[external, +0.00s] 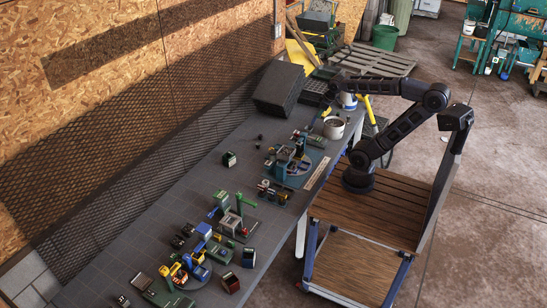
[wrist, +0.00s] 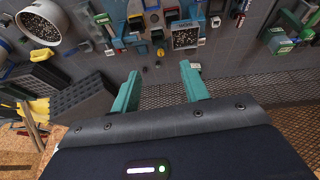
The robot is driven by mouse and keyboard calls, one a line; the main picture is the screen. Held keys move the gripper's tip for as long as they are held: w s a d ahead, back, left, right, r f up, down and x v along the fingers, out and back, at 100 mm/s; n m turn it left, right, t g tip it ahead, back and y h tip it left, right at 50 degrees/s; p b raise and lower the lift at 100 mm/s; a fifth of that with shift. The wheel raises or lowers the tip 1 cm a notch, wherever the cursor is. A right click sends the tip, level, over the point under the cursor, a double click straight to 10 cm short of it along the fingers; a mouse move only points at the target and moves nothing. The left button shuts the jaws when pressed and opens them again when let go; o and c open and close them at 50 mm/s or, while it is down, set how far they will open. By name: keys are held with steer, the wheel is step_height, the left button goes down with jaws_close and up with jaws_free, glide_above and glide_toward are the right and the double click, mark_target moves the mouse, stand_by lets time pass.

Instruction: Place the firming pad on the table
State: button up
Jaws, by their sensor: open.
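My gripper (wrist: 158,78) is open, with its two teal fingers apart and nothing held between them in the wrist view. It hangs over the far part of the grey table (external: 236,190). Two small dark knob-like pieces (external: 259,141) stand on the bare table behind the blue mixer machine (external: 290,160). Small pieces (wrist: 159,54) also show beyond the fingertips in the wrist view. I cannot tell which piece, if any, is the firming pad. The machine's soil-filled tray (wrist: 187,38) shows beyond the right finger.
A white pot of soil (external: 334,128) stands near the table's right edge; it also shows in the wrist view (wrist: 38,28). A dark ridged block (external: 279,87) is at the far end. Several small machines crowd the near half. The mesh-covered wall bounds the left side.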

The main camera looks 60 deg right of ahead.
steer(key=shift+m+y, duration=0.3)
steer(key=shift+s+a+f, duration=0.2)
steer(key=shift+s+a, duration=0.2)
steer(key=shift+s, duration=0.2)
steer(key=shift+s+a+f, duration=0.2)
steer(key=shift+s+a, duration=0.2)
steer(key=shift+s, duration=0.25)
steer(key=shift+s+a+f, duration=0.2)
steer(key=shift+s+a, duration=0.2)
steer(key=shift+s, duration=0.2)
